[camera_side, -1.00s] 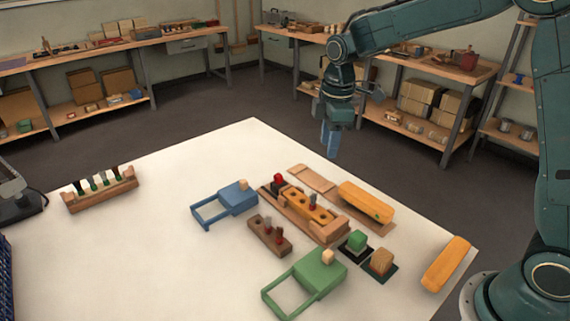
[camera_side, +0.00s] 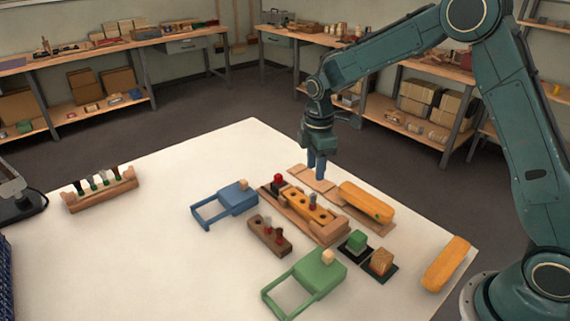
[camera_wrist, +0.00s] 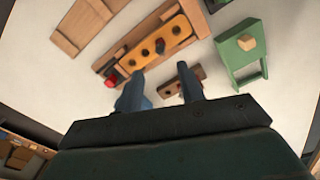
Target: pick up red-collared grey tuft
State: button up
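A brown block (camera_side: 262,236) holds short tufts, among them a greyish one with a reddish collar (camera_side: 280,237); they are too small to tell apart surely. Another grey and red tuft (camera_side: 312,200) stands in a hole of the yellow bar (camera_side: 298,199). The brown block (camera_wrist: 171,90) shows near the right finger, partly hidden.
The yellow bar lies in a wooden fixture (camera_side: 328,234) beside a red piece (camera_side: 277,180). A blue frame (camera_side: 236,198) and a green frame (camera_side: 318,270) flank the brown block. A rack of dark brushes (camera_side: 102,194) stands at left.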

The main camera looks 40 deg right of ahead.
aim_at(314, 195)
jog(key=shift+f, duration=2.55)
jog(key=shift+f, duration=2.6)
grip_shut()
